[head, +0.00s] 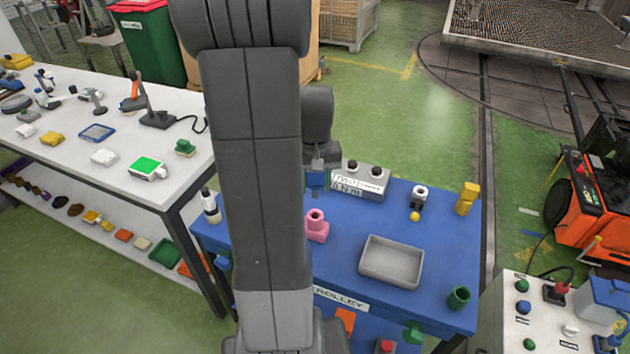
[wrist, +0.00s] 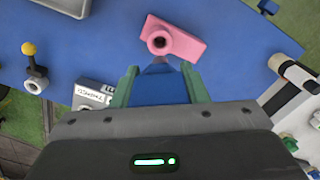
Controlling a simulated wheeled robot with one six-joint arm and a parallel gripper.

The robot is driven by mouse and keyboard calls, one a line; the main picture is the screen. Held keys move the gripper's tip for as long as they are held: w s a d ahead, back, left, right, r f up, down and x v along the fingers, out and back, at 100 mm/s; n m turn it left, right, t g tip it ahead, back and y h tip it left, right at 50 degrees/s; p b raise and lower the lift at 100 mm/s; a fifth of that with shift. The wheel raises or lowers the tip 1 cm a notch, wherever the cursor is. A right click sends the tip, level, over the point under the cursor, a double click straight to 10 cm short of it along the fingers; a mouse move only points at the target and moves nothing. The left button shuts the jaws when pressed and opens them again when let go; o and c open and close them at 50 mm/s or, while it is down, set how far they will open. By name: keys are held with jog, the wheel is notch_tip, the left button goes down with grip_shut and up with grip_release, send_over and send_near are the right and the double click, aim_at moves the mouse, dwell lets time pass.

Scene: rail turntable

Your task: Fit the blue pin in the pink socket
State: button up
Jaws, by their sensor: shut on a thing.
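The pink socket (head: 316,228) stands on the blue trolley top (head: 345,225), with a round opening in its raised collar. In the wrist view the pink socket (wrist: 185,42) lies just beyond the fingertips, its dark hole facing the camera. My gripper (wrist: 160,78) has green fingers shut on the blue pin (wrist: 158,90), whose narrower end points toward the socket. In the head view the blue pin (head: 316,181) hangs above the trolley, behind and above the socket and apart from it. My arm hides part of the trolley's left side.
A grey tray (head: 391,281) lies right of the socket. A grey labelled box (head: 372,183) stands behind the socket. A black-and-white fitting (head: 419,194), a yellow block (head: 467,198) and a green cup (head: 459,297) stand farther right. A white table (head: 75,155) is at left.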

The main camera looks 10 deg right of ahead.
jog(key=b, duration=0.4)
send_over(315, 213)
jog(key=s, duration=0.1)
jog(key=shift+s+a+f, duration=0.1)
jog(key=shift+s+f, duration=0.05)
jog(key=shift+f, duration=2.65)
jog(key=shift+f+b, duration=2.1)
jog(key=shift+f, duration=0.65)
jog(key=o, duration=1.2)
notch_tip(315, 213, up, 14)
jog(key=shift+f, duration=0.1)
